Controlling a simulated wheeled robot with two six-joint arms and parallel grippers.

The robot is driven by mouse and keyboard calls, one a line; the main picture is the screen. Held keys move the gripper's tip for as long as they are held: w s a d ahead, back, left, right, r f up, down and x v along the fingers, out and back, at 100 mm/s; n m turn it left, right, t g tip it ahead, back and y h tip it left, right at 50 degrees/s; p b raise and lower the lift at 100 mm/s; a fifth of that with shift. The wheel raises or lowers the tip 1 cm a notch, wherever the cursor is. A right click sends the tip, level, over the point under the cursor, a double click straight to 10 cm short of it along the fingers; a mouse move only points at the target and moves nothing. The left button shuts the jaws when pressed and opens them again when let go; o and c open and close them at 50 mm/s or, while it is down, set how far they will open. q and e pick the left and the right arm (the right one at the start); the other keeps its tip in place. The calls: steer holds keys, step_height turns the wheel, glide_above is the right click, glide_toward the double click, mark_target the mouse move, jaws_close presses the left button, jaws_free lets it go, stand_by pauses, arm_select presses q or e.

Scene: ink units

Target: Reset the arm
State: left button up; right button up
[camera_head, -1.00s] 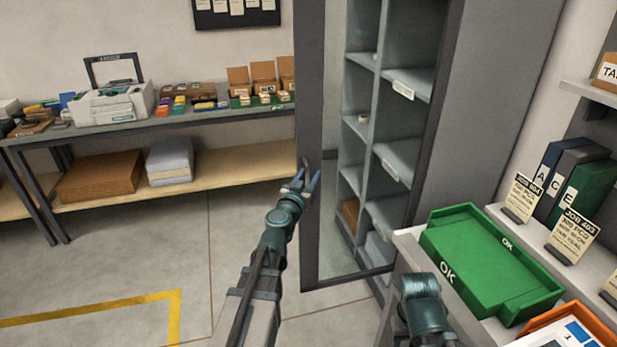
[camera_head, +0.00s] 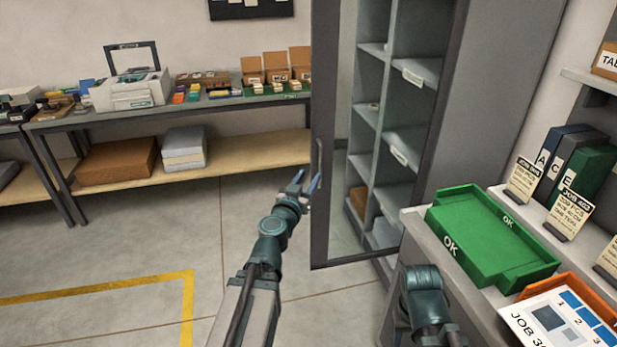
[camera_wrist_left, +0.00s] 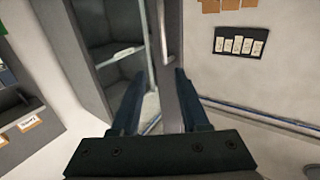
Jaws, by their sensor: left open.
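My left arm reaches up from the bottom of the head view. Its gripper (camera_head: 302,186) is open and empty, in front of the lower part of the open cabinet door (camera_head: 325,130), close to the door's handle (camera_head: 319,163). Whether it touches the door cannot be told from the head view. In the left wrist view the two fingers (camera_wrist_left: 153,100) stand apart with nothing between them, and the door handle shows just beyond them. My right arm shows only as a link at the bottom of the head view; its gripper is out of sight.
A grey cabinet (camera_head: 490,90) with shelves stands open behind the door. At right a counter holds a green OK tray (camera_head: 483,243), an orange tray (camera_head: 570,292) and binders (camera_head: 577,165). A workbench (camera_head: 190,108) with a printer stands at the back left. The floor at left is clear.

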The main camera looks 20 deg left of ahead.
arm_select(q)
steer(key=shift+s+f, duration=0.15)
steer(key=shift+s, duration=0.1)
arm_select(e)
steer(key=shift+s+f, duration=0.1)
steer(key=shift+s, duration=0.2)
